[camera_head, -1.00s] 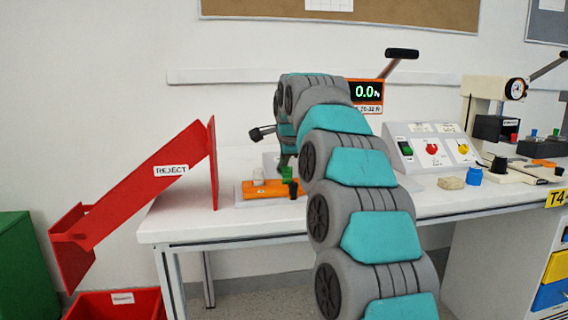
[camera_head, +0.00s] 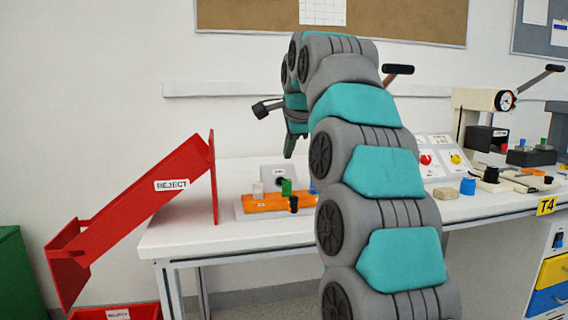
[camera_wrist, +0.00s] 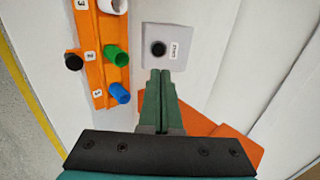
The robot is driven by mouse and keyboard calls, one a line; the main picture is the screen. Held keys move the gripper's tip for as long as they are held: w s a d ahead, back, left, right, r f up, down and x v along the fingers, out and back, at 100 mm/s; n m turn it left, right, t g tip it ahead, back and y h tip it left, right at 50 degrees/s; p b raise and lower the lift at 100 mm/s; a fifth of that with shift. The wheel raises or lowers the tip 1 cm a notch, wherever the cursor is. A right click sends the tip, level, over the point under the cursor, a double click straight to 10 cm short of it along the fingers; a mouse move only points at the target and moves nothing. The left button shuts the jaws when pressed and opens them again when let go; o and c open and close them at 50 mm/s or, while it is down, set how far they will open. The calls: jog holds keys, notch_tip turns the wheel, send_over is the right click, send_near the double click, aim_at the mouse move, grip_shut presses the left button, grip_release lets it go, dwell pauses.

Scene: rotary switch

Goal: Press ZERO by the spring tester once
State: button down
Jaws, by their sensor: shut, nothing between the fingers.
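A small grey box with a round black button (camera_wrist: 158,48) and a small label stands on the white bench. The label is too small to read surely. In the head view the grey box (camera_head: 268,182) stands behind the orange fixture. My gripper (camera_wrist: 161,73) is shut and empty, its fingertips pointing at the box's near edge in the wrist view, just short of the button. In the head view my gripper (camera_head: 289,154) hangs above the box, apart from it. My arm hides the spring tester's display; its black-ended lever (camera_head: 398,69) shows behind the arm.
The orange fixture (camera_wrist: 89,50) with white, green and blue pegs and a black knob lies left of the box. An orange-red part (camera_wrist: 238,142) sits beside my fingers. A red REJECT chute (camera_head: 150,205) stands left. Switch panels and other devices stand right.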

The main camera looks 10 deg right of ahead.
jog(key=shift+v, duration=1)
